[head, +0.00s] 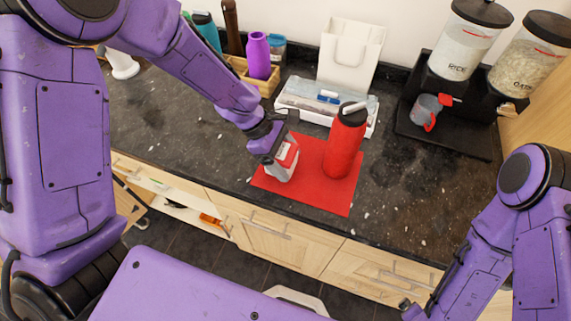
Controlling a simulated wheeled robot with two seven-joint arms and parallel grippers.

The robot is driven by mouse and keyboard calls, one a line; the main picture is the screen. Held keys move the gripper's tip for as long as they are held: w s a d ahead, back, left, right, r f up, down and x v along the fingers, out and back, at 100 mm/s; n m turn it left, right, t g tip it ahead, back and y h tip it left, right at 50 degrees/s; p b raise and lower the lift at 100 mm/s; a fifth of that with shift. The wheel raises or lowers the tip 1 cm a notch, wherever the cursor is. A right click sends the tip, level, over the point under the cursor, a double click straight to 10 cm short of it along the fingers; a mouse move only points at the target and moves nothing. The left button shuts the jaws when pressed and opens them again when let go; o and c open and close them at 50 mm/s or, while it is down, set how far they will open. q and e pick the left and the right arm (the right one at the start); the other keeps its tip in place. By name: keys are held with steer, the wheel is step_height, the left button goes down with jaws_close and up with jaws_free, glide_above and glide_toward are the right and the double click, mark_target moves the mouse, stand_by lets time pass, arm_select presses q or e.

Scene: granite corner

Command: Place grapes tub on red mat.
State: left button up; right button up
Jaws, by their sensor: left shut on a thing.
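The red mat (332,198) lies on the dark granite counter near its front edge. A small clear tub with a red and white label (285,162), which looks like the grapes tub, is over the left part of the mat. My left gripper (275,150) is shut on the tub from the upper left and hides part of it. I cannot tell whether the tub's base touches the mat. A red bottle (344,145) stands upright on the mat's right part, to the right of the tub. My right arm is at the lower right; its gripper is not clearly visible.
A white tray (315,115) with a white stand (351,50) is behind the mat. A wooden box with bottles (258,58) stands at the back left. Dispensers (462,40) and a grey-red mug (428,110) are at the right. The counter left of the mat is clear.

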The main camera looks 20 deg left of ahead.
arm_select(q)
steer(key=shift+w, duration=0.45)
steer(key=o, duration=1.1)
steer(key=shift+w+f, duration=0.15)
steer(key=shift+w, duration=0.1)
steer(key=shift+s+r, duration=0.2)
steer(key=shift+s, duration=0.2)
steer(key=v, duration=1.2)
steer(key=shift+w+f+p, duration=0.1)
steer(key=shift+w+p, duration=0.1)
steer(key=shift+p, duration=0.15)
